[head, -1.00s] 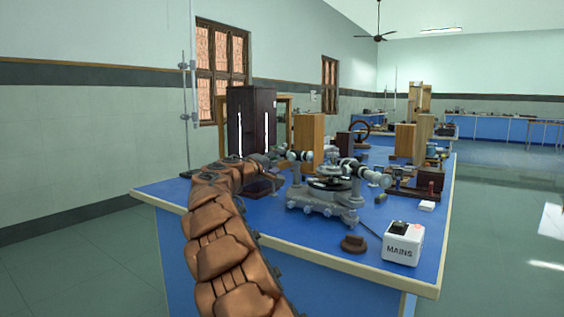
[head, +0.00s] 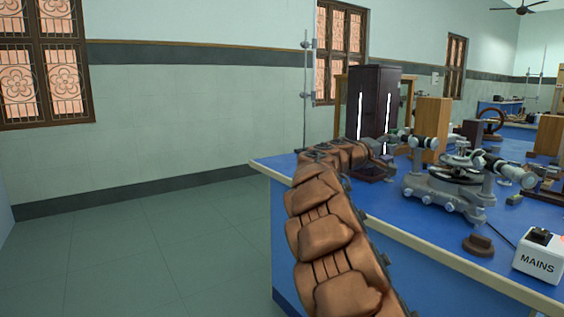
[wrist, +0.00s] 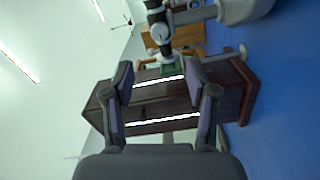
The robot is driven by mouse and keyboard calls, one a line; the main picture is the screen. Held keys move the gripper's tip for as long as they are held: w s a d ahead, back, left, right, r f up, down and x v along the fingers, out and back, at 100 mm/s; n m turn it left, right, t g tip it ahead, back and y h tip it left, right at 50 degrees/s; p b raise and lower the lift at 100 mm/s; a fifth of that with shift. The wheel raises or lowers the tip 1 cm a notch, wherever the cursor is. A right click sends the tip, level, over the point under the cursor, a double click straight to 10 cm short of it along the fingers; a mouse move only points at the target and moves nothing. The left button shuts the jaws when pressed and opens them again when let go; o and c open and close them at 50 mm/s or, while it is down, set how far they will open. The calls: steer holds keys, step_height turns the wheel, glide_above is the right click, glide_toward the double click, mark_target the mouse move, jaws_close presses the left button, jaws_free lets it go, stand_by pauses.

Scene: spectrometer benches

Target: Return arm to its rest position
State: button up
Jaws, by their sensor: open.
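My gripper shows in the wrist view (wrist: 163,88) with its two fingers apart and nothing between them. Beyond the fingers is a dark wooden cabinet (wrist: 170,105) with two bright white strips. In the head view, my brown segmented arm reaches over the blue bench (head: 395,222) near its left end, toward the dark cabinet (head: 374,100). My gripper is hard to make out there, at the arm's far end. The grey spectrometer (head: 447,185) stands on the bench to the right of the arm's end.
A white MAINS box (head: 540,255) and a small brown block (head: 478,245) sit near the bench's front edge. A metal stand (head: 307,95) rises behind the bench's left end. Wooden blocks (head: 432,128) stand behind the spectrometer. The floor (head: 150,250) left of the bench is clear.

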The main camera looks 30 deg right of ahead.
steer(key=s+a+r+m+g+y+p, duration=0.15)
steer(key=s+a+r+y+p, duration=0.3)
steer(key=s+a+p, duration=0.45)
steer(key=s+a+n+y+p, duration=0.1)
steer(key=s+a+y+p, duration=0.3)
steer(key=s+a+p, duration=0.4)
steer(key=s+a+f+n+y+p, duration=0.1)
steer(key=s+a+y+p, duration=0.4)
steer(key=a, duration=1.7)
steer(key=s+a+f+n+y+p, duration=0.1)
steer(key=s+a+y+p, duration=0.3)
steer(key=s+a+p, duration=0.8)
steer(key=a+g, duration=0.1)
steer(key=a, duration=0.2)
steer(key=shift+a+p, duration=0.15)
steer(key=shift+p, duration=0.15)
steer(key=shift+f+n+y, duration=0.1)
steer(key=shift+n+y, duration=0.15)
